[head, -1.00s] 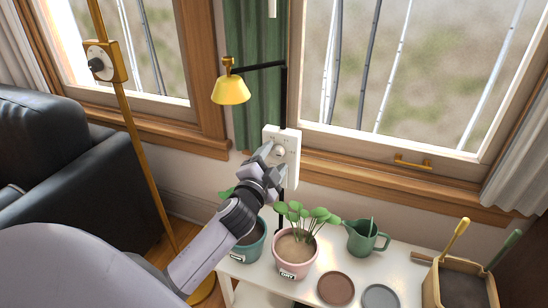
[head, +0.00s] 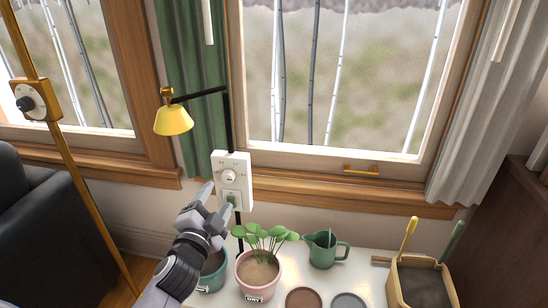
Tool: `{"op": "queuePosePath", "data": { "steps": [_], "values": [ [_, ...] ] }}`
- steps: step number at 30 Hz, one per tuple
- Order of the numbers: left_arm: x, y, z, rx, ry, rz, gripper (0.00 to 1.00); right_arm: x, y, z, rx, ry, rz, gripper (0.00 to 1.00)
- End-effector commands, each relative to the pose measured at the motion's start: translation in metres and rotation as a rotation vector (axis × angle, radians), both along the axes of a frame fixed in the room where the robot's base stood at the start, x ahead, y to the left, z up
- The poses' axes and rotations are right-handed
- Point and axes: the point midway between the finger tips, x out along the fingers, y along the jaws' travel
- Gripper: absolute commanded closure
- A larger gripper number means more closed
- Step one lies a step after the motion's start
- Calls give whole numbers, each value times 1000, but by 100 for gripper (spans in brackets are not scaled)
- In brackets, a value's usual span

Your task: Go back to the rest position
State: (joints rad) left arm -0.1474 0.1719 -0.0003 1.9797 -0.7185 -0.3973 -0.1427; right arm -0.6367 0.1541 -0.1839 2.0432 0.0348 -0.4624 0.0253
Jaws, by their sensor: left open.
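My left gripper (head: 207,208) is open and empty, in front of the wall and just below left of a white control box (head: 231,172). The box has a round dial and a green switch at its lower part; the gripper's fingers appear close to it, but I cannot tell whether they touch. My left arm comes up from the bottom left, over the teal pot (head: 213,277), which it partly hides. My right gripper is not in view.
A pink pot (head: 258,287) with a leafy plant, a green watering can (head: 324,249), two round saucers and a tool box (head: 395,286) stand on the white table (head: 345,278). A yellow lamp (head: 173,120) hangs above left. A brass pole (head: 70,165) and dark sofa (head: 40,225) are at left.

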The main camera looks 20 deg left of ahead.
Motion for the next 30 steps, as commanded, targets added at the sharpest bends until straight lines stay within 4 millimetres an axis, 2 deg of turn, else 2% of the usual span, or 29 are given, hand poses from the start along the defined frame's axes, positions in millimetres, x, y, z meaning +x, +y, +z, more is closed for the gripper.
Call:
{"op": "queuePosePath", "data": {
  "steps": [5,8,11,12,15,21,22,23,24,30],
  "values": [
    [-3,-3,-7,-23,15,-8,39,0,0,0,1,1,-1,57],
    [-17,-16,-35,-119,74,-38,39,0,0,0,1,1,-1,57],
    [-45,-41,-80,-302,180,-80,39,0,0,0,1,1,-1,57],
    [-61,-53,-99,-390,231,-94,39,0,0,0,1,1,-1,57],
    [-101,-83,-141,-604,357,-112,39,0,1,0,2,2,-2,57],
    [-184,-139,-194,-988,581,-91,39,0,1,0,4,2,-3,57],
    [-194,-145,-195,-1032,606,-84,39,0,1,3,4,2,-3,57],
    [-187,-141,-177,-1015,587,-88,39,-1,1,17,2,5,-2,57],
    [-186,-140,-168,-1008,582,-89,39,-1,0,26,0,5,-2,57],
    [-188,-136,-131,-995,577,-84,39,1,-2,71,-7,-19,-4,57]
  ]
}}
